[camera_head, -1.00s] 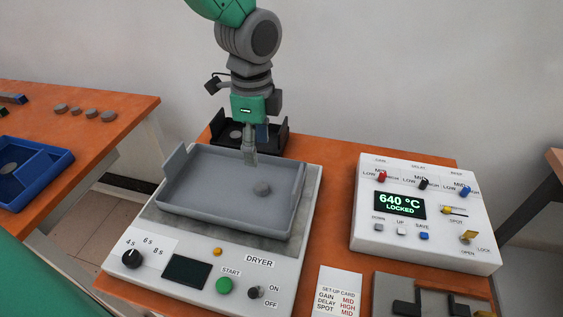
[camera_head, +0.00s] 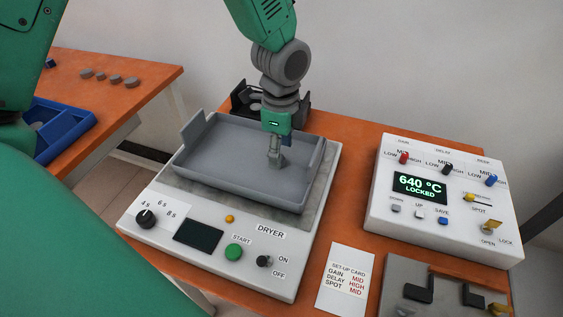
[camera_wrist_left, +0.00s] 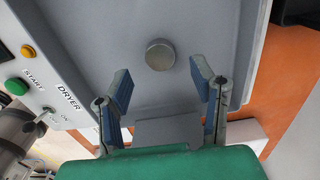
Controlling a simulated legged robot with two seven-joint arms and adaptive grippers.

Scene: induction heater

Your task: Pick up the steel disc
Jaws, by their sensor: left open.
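The steel disc (camera_wrist_left: 160,54) is a small grey round piece lying on the floor of the grey dryer tray (camera_head: 191,172). In the head view it is hidden behind my left gripper (camera_head: 274,162). My left gripper points down into the tray. In the wrist view its two blue-padded fingers are open and empty (camera_wrist_left: 161,76), and the disc lies just beyond the fingertips, roughly centred between them and apart from both. My right gripper is not in view.
The tray's raised walls surround the gripper. The dryer panel (camera_head: 208,250) is in front, and a control box reading 640 °C (camera_head: 445,210) stands to the right. A black holder (camera_head: 243,98) is behind. Several discs (camera_head: 115,78) and a blue bin (camera_head: 66,135) are on the left table.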

